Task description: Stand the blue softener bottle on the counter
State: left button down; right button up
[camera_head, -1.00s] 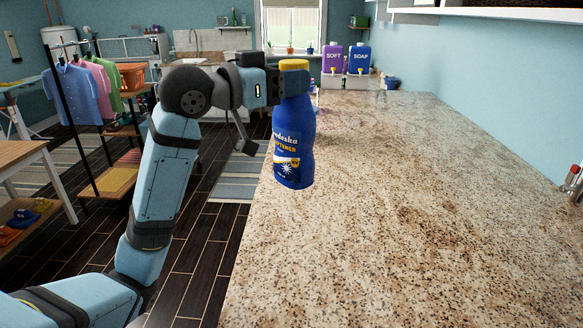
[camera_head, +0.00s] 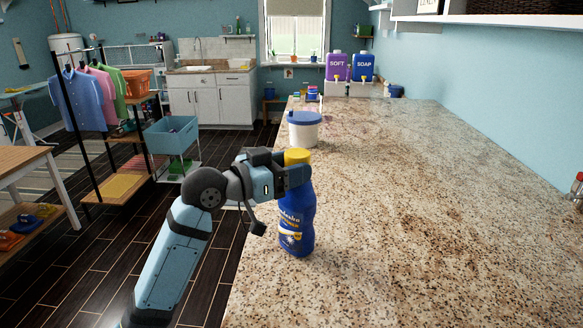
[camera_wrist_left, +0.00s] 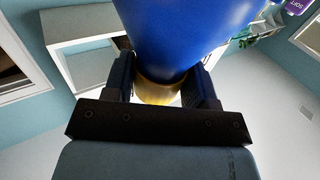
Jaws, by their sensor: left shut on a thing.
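The blue softener bottle (camera_head: 296,222) with a yellow cap stands upright at the left side of the speckled counter (camera_head: 400,220). Its base appears over the counter top near the edge; I cannot tell for sure whether it touches. My left gripper (camera_head: 297,177) is shut on the bottle's upper part, just below the cap. In the left wrist view the two fingers (camera_wrist_left: 162,85) sit on either side of the blue bottle (camera_wrist_left: 185,30), with the yellow cap (camera_wrist_left: 158,92) between them. My right gripper is not in view.
A white tub with a blue lid (camera_head: 304,128) stands on the counter behind the bottle. Purple SOFT (camera_head: 336,67) and blue SOAP (camera_head: 363,67) dispensers are at the far end. The counter's middle and right are clear. A clothes rack (camera_head: 92,150) stands left.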

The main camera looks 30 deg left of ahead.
pick_arm(q)
jog(key=shift+f, duration=0.1)
jog(key=shift+c, duration=2.2)
grip_release()
jog(key=b+v, duration=0.2)
jog(key=v, duration=1)
